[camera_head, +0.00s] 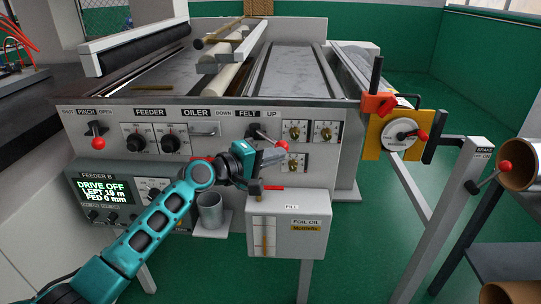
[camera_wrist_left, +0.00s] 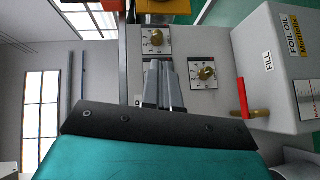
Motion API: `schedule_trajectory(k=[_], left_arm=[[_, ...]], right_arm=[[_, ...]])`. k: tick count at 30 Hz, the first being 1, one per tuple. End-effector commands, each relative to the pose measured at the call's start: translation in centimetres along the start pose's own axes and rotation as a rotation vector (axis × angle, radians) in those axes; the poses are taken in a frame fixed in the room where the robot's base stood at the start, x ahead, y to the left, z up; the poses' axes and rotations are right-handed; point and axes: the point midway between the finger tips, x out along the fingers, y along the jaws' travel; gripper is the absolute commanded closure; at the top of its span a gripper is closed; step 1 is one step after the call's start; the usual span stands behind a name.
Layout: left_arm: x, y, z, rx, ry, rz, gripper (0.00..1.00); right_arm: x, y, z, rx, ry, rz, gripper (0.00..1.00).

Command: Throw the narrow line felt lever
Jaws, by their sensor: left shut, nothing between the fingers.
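The felt lever (camera_head: 266,136) is on the machine's front panel, under the FELT label, between DOWN and UP. Its red knob (camera_head: 283,145) points right, toward the UP side. My left gripper (camera_head: 283,155) is shut and empty, its fingers pointing right just below the knob. I cannot tell whether they touch it. In the left wrist view the shut fingers (camera_wrist_left: 165,68) lie side by side in front of the panel, near the brass dials; the felt lever is not seen there. My right gripper is not in view.
The foil oil box (camera_head: 290,222), with a red-handled valve, sits just below my left gripper. Brass dials (camera_head: 295,130) are right of the lever. The pinch lever (camera_head: 97,132) is at the panel's left, a metal cup (camera_head: 210,212) below. A brake lever (camera_head: 490,178) stands far right.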

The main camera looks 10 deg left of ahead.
Motion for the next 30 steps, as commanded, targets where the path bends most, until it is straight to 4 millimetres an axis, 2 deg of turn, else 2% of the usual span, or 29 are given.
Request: schedule_trajectory(k=[30], left_arm=[[0.45,0.55,0.11,0.0,0.005,0.003,1.0]], right_arm=[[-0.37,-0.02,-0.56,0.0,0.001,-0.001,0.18]])
